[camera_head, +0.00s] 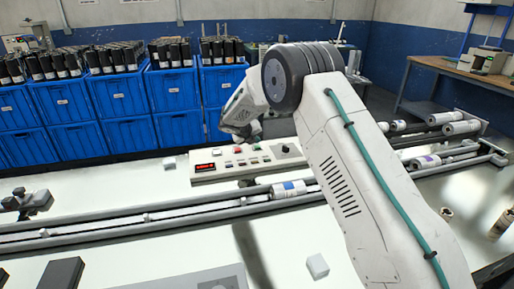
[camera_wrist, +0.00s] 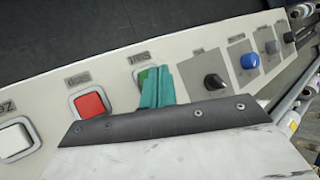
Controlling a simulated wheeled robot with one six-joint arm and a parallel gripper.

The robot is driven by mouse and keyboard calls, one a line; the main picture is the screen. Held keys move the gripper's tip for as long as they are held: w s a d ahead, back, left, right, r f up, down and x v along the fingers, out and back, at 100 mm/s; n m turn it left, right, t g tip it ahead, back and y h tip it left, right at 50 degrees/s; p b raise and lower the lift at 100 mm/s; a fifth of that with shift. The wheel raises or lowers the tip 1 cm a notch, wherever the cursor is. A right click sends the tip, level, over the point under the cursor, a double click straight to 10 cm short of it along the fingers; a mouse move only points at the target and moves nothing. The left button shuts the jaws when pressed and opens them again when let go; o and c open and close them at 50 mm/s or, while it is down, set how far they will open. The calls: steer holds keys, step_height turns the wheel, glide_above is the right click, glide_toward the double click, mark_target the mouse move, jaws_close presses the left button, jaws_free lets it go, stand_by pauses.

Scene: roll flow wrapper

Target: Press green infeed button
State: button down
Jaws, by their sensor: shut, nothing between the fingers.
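The green button (camera_wrist: 142,77) sits on the sloped control panel (camera_wrist: 52,110) in the wrist view, between the red button and a black knob. My gripper (camera_wrist: 160,72) shows there as teal fingers, closed together and empty. The fingers overlap the green button and hide most of it; only its left edge shows. Whether they touch it I cannot tell. In the head view the control panel (camera_head: 205,179) stands behind the rails, and my arm's wrist hangs over its back edge. The fingertips are not clear in that view.
The red button (camera_wrist: 90,104) and white button (camera_wrist: 17,138) lie left of the fingers. A black knob (camera_wrist: 214,82) and blue button (camera_wrist: 248,61) lie to the right. Rails with a roll (camera_head: 288,189) run in front of the panel. Blue crates (camera_head: 120,96) stand behind.

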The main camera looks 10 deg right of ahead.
steer(key=shift+f, duration=0.1)
steer(key=shift+f, duration=0.35)
